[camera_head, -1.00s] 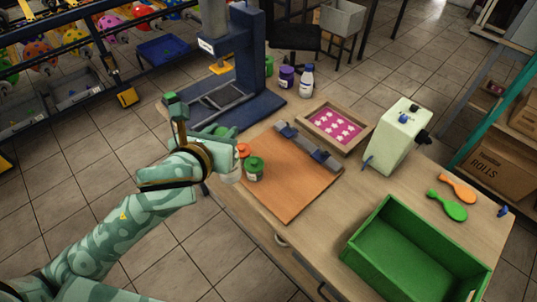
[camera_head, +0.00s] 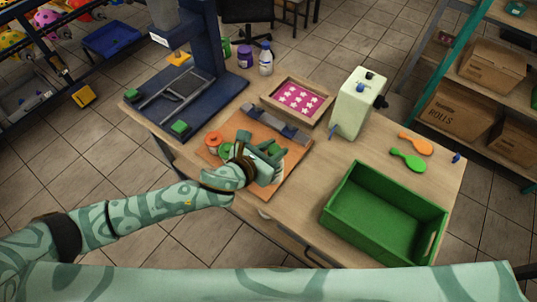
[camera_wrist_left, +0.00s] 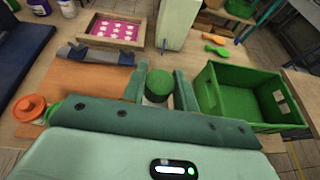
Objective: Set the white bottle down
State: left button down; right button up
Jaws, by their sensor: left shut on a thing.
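My left gripper (camera_head: 268,154) is over the right part of the orange-brown board (camera_head: 291,178) on the table. It is shut on the white bottle, whose round green cap (camera_wrist_left: 159,83) shows between the two fingers in the left wrist view. Only a pale sliver of its body shows below the cap. In the head view the hand mostly hides the bottle, and I cannot tell whether its base touches the board. An orange-lidded jar (camera_head: 212,139) and a green-lidded jar (camera_head: 225,150) stand left of the gripper. My right gripper is not in view.
A green crate (camera_head: 335,213) stands at the front right. A framed pink star screen (camera_head: 299,97), a pale green machine (camera_head: 356,105) and a blue press (camera_head: 165,110) stand behind. A blue-capped bottle (camera_head: 266,61) and a purple jar (camera_head: 245,57) are at the back edge.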

pick_arm(q)
jog(key=w+f, duration=0.1)
jog(key=w+f+b, duration=0.1)
jog(key=w+f, duration=0.1)
jog(key=f, duration=0.1)
jog(key=shift+w+a+f, duration=0.1)
jog(key=shift+a, duration=0.3)
notch_tip(320, 180, down, 3)
jog(key=shift+w+f+b, duration=0.1)
jog(key=shift+f+b, duration=0.05)
jog(key=shift+b, duration=0.8)
jog(key=shift+f, duration=0.15)
jog(key=c, duration=1.1)
grip_release()
